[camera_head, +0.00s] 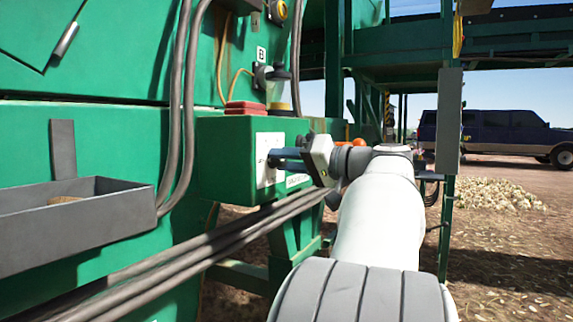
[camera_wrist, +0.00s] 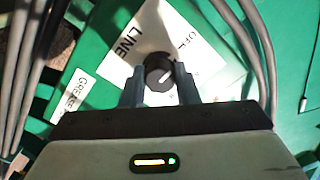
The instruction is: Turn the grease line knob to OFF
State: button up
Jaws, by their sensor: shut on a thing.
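The grease line knob (camera_wrist: 159,69) is a round dark knob with a light pointer mark, on a white plate (camera_wrist: 143,38) in the wrist view. The plate reads "LINE", with "OFF" partly readable near its top. The pointer mark slants, and I cannot tell exactly which position it indicates. My gripper (camera_wrist: 159,84) is shut on the knob, one finger on each side. In the head view my gripper (camera_head: 272,158) reaches the white plate (camera_head: 265,148) on the side of a green box (camera_head: 222,165); the knob is hidden there by the fingers.
A "GREASE" label (camera_wrist: 80,91) is beside the plate. A grey tray (camera_head: 75,220) juts out at left.

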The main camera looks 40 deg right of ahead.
jog(key=o, duration=1)
jog(key=p+v, duration=0.2)
jog(key=v, duration=0.5)
jog(key=shift+s+d, duration=0.2)
jog(key=shift+s, duration=0.2)
